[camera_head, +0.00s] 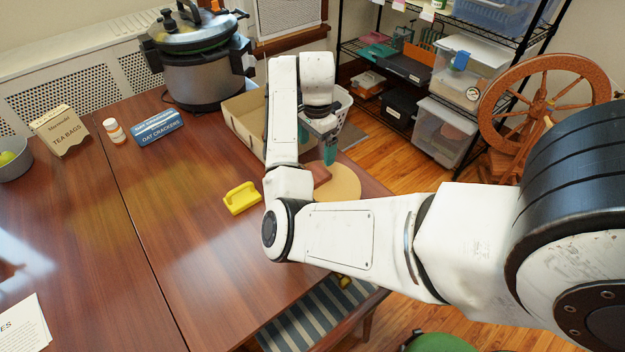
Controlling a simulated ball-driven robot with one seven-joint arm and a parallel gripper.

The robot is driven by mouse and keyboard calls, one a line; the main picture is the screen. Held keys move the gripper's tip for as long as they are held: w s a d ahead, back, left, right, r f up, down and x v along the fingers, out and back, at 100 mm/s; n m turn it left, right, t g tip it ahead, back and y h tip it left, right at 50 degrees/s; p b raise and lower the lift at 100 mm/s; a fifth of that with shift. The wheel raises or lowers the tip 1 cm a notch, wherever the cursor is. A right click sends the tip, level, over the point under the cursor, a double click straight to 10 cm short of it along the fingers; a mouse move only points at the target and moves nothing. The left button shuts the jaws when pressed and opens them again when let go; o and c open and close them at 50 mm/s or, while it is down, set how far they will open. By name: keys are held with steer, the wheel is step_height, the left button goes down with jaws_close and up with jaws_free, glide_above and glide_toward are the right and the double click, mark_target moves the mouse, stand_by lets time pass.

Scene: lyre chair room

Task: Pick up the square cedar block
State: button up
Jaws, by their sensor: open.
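A reddish-brown block (320,173), which looks like the square cedar block, lies on a round tan board (345,188) near the right end of the wooden table. My arm hides part of the block and the board. My gripper (329,156) points down with its teal fingers just above and beside the block, toward its far right side. It is open, and nothing shows between the fingers. Whether the fingers touch the block, I cannot tell.
A yellow object (241,198) lies left of my forearm. An open tan box (243,125) stands behind the arm. The table's middle is clear.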

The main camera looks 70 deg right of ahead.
mark_target(315, 172)
step_height(315, 172, down, 9)
steer(key=shift+a+f, duration=0.1)
steer(key=shift+a, duration=0.05)
stand_by(0.4)
steer(key=c, duration=1.1)
steer(key=shift+r, duration=0.2)
